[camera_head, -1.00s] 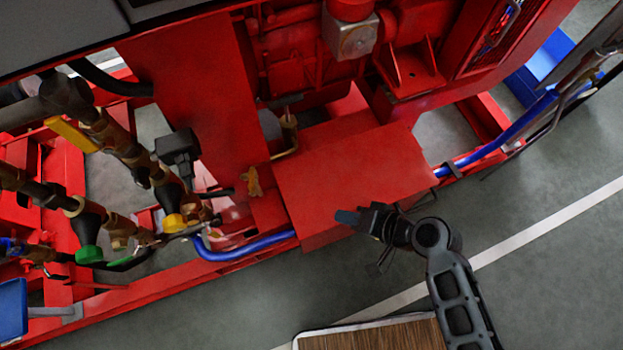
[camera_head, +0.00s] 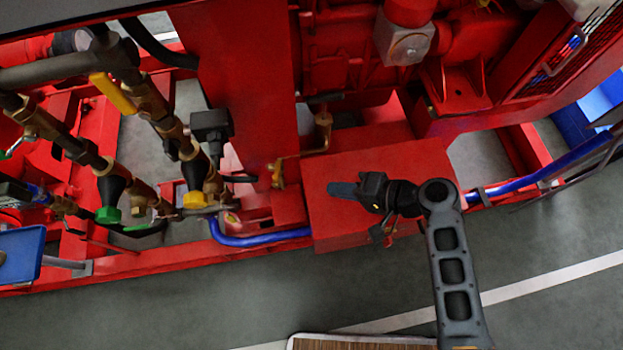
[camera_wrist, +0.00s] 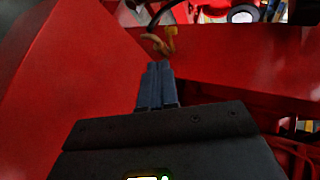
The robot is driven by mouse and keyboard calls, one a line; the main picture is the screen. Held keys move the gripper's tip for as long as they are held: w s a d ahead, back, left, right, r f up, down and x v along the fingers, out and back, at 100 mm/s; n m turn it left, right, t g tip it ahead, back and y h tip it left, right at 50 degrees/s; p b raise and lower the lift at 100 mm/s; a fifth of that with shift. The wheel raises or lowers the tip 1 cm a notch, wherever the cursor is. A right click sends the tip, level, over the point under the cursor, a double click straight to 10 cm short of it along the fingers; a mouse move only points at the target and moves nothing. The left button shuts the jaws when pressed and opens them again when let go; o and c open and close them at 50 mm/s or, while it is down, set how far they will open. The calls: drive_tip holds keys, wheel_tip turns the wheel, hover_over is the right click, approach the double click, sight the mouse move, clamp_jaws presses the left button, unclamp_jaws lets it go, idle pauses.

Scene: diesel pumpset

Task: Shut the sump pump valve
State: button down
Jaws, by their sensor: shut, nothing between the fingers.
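A small brass-yellow valve (camera_head: 277,174) sits on the end of a thin brass pipe (camera_head: 323,130), low beside a red box (camera_head: 365,215). No label is readable to confirm it as the sump pump valve. It also shows in the wrist view (camera_wrist: 160,43), just beyond the fingertips, with its handle's setting unclear. My gripper (camera_head: 332,188) is shut and empty, in front of or above the red box, pointing left toward the brass valve with a gap between. The shut blue-grey fingers show in the wrist view (camera_wrist: 157,68).
Left are brass pipes with a yellow lever (camera_head: 113,94), a yellow knob (camera_head: 194,199) and a green knob (camera_head: 108,215). A blue hose (camera_head: 255,239) runs along the red base frame (camera_head: 150,267).

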drive_tip(key=b, duration=0.2)
approach(278, 180)
drive_tip(key=f, duration=0.1)
drive_tip(key=a+f, duration=0.1)
drive_tip(key=f, duration=0.1)
drive_tip(key=shift+w+a+f, duration=0.15)
drive_tip(key=shift+w, duration=0.1)
drive_tip(key=shift+w+a, duration=0.3)
drive_tip(key=shift+a, duration=0.7)
drive_tip(key=shift+w+a, duration=0.3)
drive_tip(key=shift+a, duration=0.65)
drive_tip(key=shift+p, duration=0.3)
